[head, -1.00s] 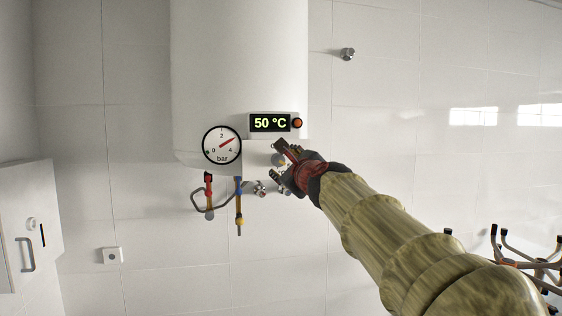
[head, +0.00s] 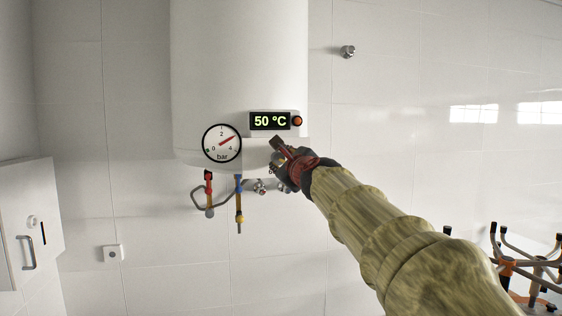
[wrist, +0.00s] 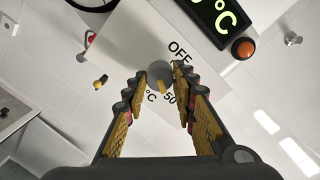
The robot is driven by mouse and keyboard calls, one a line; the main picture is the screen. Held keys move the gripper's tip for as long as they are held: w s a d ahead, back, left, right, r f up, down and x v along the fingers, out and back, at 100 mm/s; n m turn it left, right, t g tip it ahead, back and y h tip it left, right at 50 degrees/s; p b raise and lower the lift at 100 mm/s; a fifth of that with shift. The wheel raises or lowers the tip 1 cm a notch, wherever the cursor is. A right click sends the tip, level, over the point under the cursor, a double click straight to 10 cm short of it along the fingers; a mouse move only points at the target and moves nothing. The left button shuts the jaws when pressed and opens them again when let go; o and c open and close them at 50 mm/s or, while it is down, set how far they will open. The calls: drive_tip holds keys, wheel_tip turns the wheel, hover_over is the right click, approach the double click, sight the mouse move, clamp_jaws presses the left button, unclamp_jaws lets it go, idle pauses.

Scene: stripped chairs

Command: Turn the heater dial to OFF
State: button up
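The heater (head: 240,70) is a large white tank on the wall, with a lit display (head: 270,121) reading 50 °C. In the wrist view, the grey round dial (wrist: 157,72) has a yellow mark pointing towards the "50" label. The "OFF" label (wrist: 180,52) lies up and right of the dial. My gripper (wrist: 161,76) is open, with one fingertip on each side of the dial; narrow gaps seem to remain, and contact is unclear. In the head view my gripper (head: 274,156) is at the panel below the display and hides most of the dial.
An orange-red button or lamp (head: 297,121) sits right of the display. A pressure gauge (head: 222,143) is to the left. Pipes with red and blue fittings (head: 238,190) hang below. A white cabinet (head: 30,225) stands left, and stripped chair frames (head: 530,265) are lower right.

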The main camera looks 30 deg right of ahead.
drive_tip(key=c, duration=0.5)
drive_tip(key=n+p, duration=0.1)
drive_tip(key=n, duration=1.1)
drive_tip(key=shift+g+h+p, duration=0.3)
drive_tip(key=shift+g+p, duration=0.1)
drive_tip(key=n, duration=0.5)
drive_tip(key=shift+a+n+p, duration=0.1)
drive_tip(key=shift+n+p, duration=0.2)
drive_tip(key=shift+f+n+b, duration=0.15)
drive_tip(key=shift+n+b, duration=0.35)
drive_tip(key=shift+n, duration=0.7)
drive_tip(key=shift+n+h+b, duration=0.4)
drive_tip(key=shift+n+b, duration=0.7)
drive_tip(key=shift+n, duration=0.3)
drive_tip(key=shift+w, duration=0.1)
